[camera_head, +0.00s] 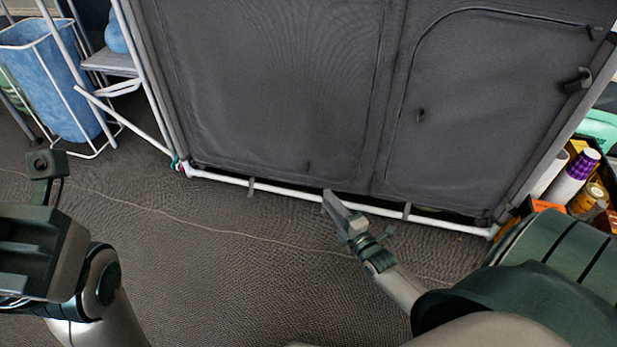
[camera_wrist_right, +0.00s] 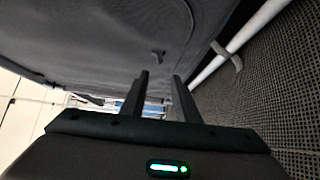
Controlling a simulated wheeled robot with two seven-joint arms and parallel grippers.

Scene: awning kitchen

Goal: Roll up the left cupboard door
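The left cupboard door (camera_head: 270,80) is a dark grey fabric panel, hanging down closed and flat in the head view. Its lower edge lies just above the white bottom tube (camera_head: 285,190). My right gripper (camera_head: 332,200) is at that lower edge, near the door's right corner. In the right wrist view its two fingers (camera_wrist_right: 160,82) stand apart with a gap between them, close to the grey fabric (camera_wrist_right: 90,35). I cannot tell whether fabric lies between them.
The right cupboard door (camera_head: 490,100), with a curved zip seam, also hangs closed. A blue laundry basket (camera_head: 50,80) in a white frame stands at the left. A box with bottles (camera_head: 575,175) is at the right. Grey carpet (camera_head: 230,270) in front is clear.

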